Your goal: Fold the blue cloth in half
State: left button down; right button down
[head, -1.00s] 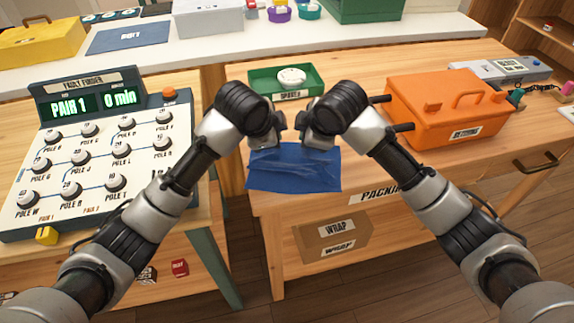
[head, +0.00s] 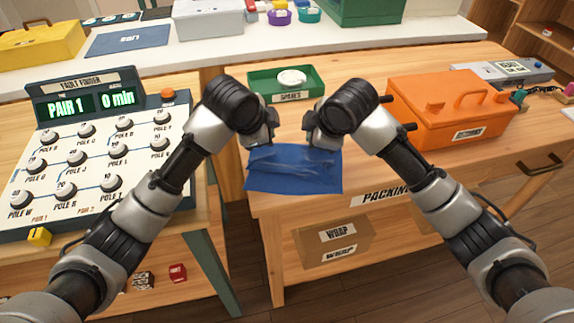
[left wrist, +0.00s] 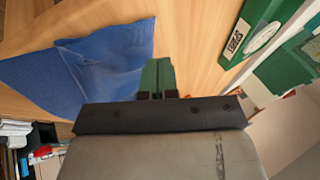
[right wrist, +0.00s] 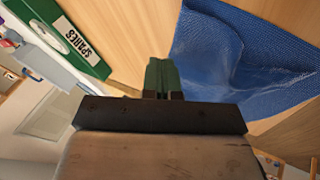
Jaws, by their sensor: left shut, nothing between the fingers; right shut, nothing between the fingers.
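The blue cloth (head: 290,175) lies creased on the packing table near its front edge, with part of it hanging over that edge. It also shows in the left wrist view (left wrist: 100,65) and the right wrist view (right wrist: 240,60). My left gripper (left wrist: 158,72) is shut and empty, beside the cloth's back edge. My right gripper (right wrist: 161,72) is shut and empty, also beside the cloth. In the head view the fingertips of both are mostly hidden by the wrists, which are at the cloth's back left and back right.
A green spares tray (head: 262,95) stands behind the cloth. An orange toolbox (head: 450,115) stands to the right. The fault finder panel (head: 90,150) is on the left table. Bare table (head: 350,190) lies right of the cloth.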

pick_arm(q)
jog(key=shift+s+d+f+p, duration=0.1)
jog(key=shift+s+f+p, duration=0.1)
jog(key=shift+f+p, duration=0.2)
pick_arm(e)
jog(key=shift+s, duration=0.15)
pick_arm(q)
jog(key=shift+f, duration=0.15)
pick_arm(e)
jog(key=shift+f, duration=0.5)
